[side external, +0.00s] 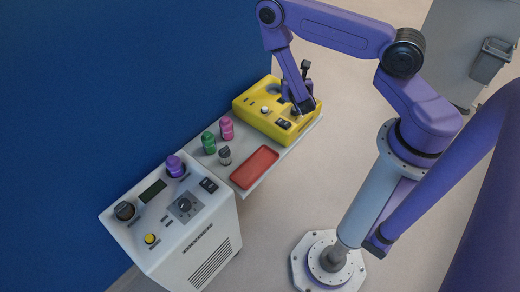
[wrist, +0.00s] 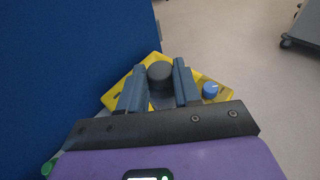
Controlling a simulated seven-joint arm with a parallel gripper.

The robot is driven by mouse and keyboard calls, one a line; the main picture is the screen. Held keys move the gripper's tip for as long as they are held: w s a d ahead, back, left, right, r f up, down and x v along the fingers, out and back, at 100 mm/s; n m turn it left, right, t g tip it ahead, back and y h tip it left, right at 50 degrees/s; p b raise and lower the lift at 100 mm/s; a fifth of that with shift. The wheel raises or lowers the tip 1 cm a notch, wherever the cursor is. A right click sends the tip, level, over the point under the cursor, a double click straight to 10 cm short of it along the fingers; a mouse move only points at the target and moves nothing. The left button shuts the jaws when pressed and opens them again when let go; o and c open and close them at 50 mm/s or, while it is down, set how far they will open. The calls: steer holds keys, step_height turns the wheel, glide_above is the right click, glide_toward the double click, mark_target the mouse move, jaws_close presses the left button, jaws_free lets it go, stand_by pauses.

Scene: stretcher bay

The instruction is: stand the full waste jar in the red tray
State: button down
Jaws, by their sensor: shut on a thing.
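My gripper (side external: 303,107) is low over the right end of a yellow device (side external: 250,116). In the wrist view my gripper (wrist: 159,88) has its fingers on both sides of a dark grey round-topped thing (wrist: 160,73) and is shut on it. Its lower part is hidden, so I cannot tell whether it is the waste jar or whether it still touches the device. The red tray (side external: 254,167) lies empty on a light shelf (side external: 283,155), left of and nearer than the yellow device.
On the shelf beside the tray stand a grey jar with a dark lid (side external: 224,155), a green jar (side external: 208,142) and a pink jar (side external: 227,128). A blue wall (side external: 120,80) rises behind.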

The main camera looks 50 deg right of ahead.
steer(key=s+a+f, duration=0.4)
steer(key=s+a, duration=0.3)
steer(key=a, duration=0.5)
steer(key=s+a+r, duration=0.1)
steer(key=s+a, duration=0.5)
steer(key=s, duration=0.4)
steer(key=w+f, duration=1.3)
steer(key=shift+w+a, duration=0.3)
steer(key=shift+w, duration=0.05)
steer(key=c, duration=0.8)
jaws_free()
